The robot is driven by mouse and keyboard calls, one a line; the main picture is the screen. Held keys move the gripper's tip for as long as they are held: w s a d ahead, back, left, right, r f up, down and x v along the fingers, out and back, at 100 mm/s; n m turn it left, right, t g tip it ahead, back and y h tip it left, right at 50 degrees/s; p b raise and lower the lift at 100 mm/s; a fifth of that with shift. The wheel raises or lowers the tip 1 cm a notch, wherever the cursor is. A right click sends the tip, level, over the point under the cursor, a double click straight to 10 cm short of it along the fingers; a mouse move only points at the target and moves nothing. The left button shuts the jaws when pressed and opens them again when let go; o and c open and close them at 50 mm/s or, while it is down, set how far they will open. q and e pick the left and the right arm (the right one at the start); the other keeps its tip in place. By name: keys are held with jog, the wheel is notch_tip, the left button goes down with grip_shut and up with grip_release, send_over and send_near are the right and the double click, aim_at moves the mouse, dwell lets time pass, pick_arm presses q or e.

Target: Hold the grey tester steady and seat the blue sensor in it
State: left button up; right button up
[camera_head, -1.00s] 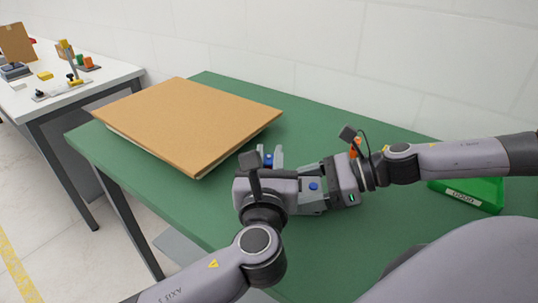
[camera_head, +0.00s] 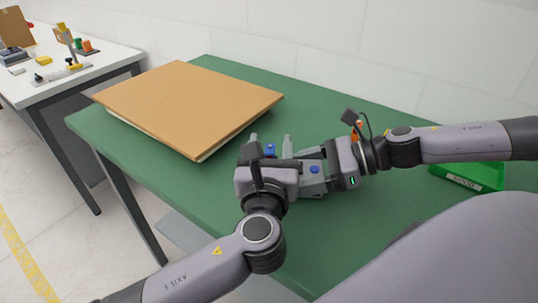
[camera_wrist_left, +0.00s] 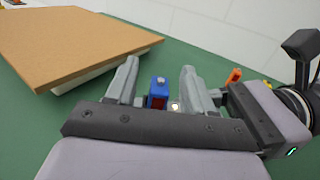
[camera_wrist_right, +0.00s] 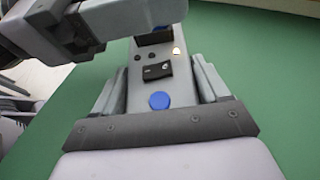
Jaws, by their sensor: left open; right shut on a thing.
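The grey tester (camera_head: 310,186) lies on the green table, with a round blue button on top. In the right wrist view the tester (camera_wrist_right: 142,98) also shows a black switch and a small lit lamp. My right gripper (camera_wrist_right: 156,82) is shut on its sides. The blue sensor (camera_wrist_left: 158,88) stands upright between the spread fingers of my left gripper (camera_wrist_left: 158,68), with gaps on both sides. It also shows in the head view (camera_head: 270,151). My left gripper (camera_head: 270,143) is at the tester's left end. The sensor's lower end is hidden, so how deep it sits cannot be told.
A large brown-topped slab (camera_head: 190,100) lies on the green table (camera_head: 345,110), behind and left of my left gripper. A green labelled bin (camera_head: 468,178) is at the right, below my right arm. A white side table (camera_head: 75,87) with small items stands at far left.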

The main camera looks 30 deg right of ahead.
pick_arm(q)
jog(key=v, duration=1.2)
dwell(0.4)
pick_arm(e)
jog(key=o, duration=1.3)
jog(key=shift+o, duration=0.2)
